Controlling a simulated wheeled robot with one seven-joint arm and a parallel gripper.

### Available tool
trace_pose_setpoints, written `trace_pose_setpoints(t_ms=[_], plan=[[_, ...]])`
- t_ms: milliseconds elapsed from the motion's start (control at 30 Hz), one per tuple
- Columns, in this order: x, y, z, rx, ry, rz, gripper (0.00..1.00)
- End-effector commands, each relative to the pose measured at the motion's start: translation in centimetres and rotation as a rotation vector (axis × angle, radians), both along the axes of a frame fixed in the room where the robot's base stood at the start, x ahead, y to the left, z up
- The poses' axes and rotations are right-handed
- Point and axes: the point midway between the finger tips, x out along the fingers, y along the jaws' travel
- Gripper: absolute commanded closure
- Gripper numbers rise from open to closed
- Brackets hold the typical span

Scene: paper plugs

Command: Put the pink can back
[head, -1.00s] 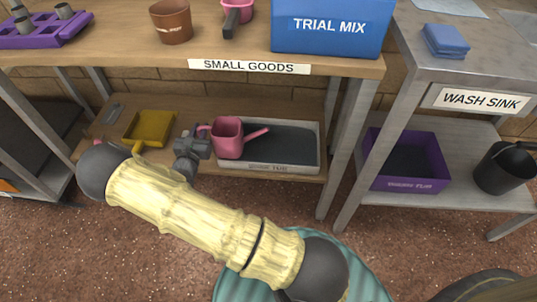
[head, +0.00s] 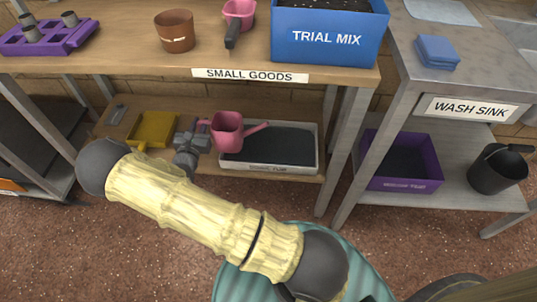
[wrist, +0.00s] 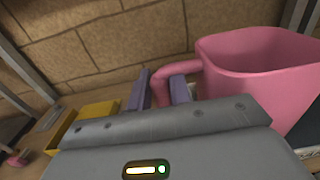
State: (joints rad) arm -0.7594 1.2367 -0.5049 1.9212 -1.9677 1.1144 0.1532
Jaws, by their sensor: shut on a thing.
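The pink can (head: 227,133) is a small watering can with its spout pointing right and its handle on the left. It looks upright, at lower-shelf level, overlapping the left end of the dark-filled tray (head: 311,164). I cannot tell whether it touches the tray or hangs above it. My gripper (head: 200,133) is at the can's left side. In the wrist view, the fingers of my gripper (wrist: 159,90) are closed around the can's handle, and the can's body (wrist: 245,75) stands to their right. The can's underside is hidden.
A yellow dustpan-like tray (head: 153,129) lies on the lower shelf (head: 115,133) to the left. The table above carries a brown pot (head: 174,31), a pink pot (head: 240,12) and a blue TRIAL MIX bin (head: 327,40). A purple crate (head: 402,184) stands under the sink.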

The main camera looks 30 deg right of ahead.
Motion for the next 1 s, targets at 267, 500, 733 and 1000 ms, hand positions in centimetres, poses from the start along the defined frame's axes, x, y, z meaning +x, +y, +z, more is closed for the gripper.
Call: trace_pose_setpoints(t_ms=[267, 500, 733, 1000], plan=[[-1.2, -1.4, 1.3, -0.004, 0.003, 0.042, 1.00], [-5.0, -3.3, 3.7, -0.005, 0.008, 0.218, 1.00], [-7.2, -3.5, 4.1, -0.001, 0.002, 0.324, 1.00], [-7.2, -3.5, 4.1, -0.001, -0.001, 0.325, 1.00]])
